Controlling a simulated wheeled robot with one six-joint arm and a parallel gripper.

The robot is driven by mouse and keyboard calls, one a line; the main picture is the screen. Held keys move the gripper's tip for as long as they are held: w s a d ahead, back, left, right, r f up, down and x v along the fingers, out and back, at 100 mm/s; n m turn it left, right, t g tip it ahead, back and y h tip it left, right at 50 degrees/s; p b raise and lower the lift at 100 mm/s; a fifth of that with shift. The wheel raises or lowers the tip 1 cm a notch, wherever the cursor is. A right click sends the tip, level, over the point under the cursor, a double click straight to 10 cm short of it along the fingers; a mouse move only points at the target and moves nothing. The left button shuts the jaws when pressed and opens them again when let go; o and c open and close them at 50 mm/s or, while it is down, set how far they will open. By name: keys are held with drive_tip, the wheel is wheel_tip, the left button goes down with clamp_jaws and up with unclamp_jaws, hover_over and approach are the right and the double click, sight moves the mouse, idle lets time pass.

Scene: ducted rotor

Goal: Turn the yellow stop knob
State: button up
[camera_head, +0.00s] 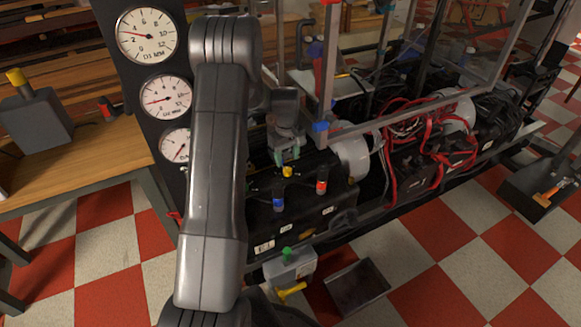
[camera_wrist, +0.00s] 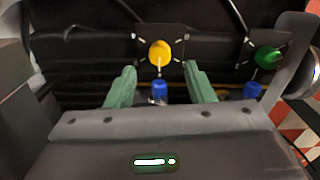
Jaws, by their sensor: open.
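The yellow knob (camera_wrist: 160,51) sits on a dark panel in the wrist view, a round cap with a pale line running down from its middle. My gripper (camera_wrist: 160,70) is open, its two green fingers apart to the left and right below the knob. The knob lies between the lines of the fingertips, and nothing is held. In the head view the yellow knob (camera_head: 287,171) shows just below my gripper (camera_head: 287,156). I cannot tell how much gap is left between fingertips and knob.
A green knob (camera_wrist: 268,57) sits right of the yellow one. Blue-topped (camera_head: 278,197) and red-topped (camera_head: 321,184) parts stand on the black housing. A metal frame post (camera_head: 327,70) rises close to the right of my gripper. Round gauges (camera_head: 147,35) are at left.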

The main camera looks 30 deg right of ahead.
sight(288, 169)
wheel_tip(288, 169, down, 5)
drive_tip(key=shift+f+b, duration=0.1)
drive_tip(key=shift+b, duration=0.4)
drive_tip(key=c, duration=1)
